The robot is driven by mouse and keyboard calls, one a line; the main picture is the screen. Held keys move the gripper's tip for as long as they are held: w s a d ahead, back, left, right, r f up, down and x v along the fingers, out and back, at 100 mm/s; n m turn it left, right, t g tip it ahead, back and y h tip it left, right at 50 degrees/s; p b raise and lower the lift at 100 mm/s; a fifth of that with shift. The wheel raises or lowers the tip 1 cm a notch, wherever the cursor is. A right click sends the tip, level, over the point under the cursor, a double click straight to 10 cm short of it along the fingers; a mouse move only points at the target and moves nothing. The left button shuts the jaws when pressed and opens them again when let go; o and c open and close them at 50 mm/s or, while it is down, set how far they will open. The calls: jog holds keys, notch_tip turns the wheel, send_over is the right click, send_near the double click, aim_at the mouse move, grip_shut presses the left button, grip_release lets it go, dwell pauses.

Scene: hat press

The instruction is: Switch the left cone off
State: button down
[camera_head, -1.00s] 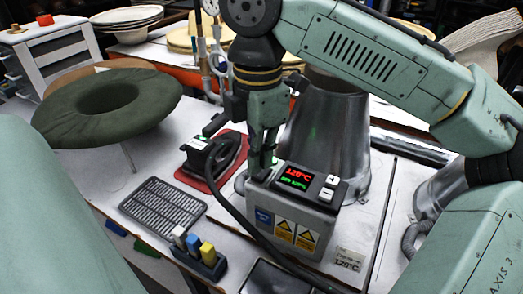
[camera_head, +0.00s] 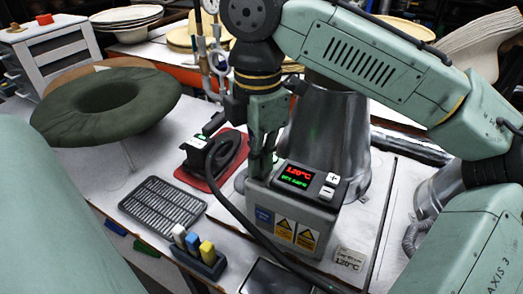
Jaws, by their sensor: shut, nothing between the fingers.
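The left cone (camera_head: 338,137) is a grey metal cone standing on the white bench, partly hidden behind my arm. In front of it is its grey control box (camera_head: 297,212), with a lit display (camera_head: 297,175) reading 120°C in red above a green line, and plus and minus buttons (camera_head: 328,186) at its right. My gripper (camera_head: 262,168) points down, shut and empty, with its tips at the left end of the box's top. The fingers hide that end, so I cannot tell whether they touch a switch there.
An iron (camera_head: 212,154) on a red pad stands left of the box, its dark cable running past the box's front. A metal grille (camera_head: 162,207), a rack with coloured pieces (camera_head: 200,252) and a green felt hat (camera_head: 107,108) are further left. A second cone (camera_head: 434,190) is at right.

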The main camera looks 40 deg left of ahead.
jog(key=shift+f, duration=0.7)
notch_tip(320, 180, up, 5)
jog(key=p, duration=0.4)
jog(key=shift+f, duration=0.1)
jog(key=shift+r, duration=1.15)
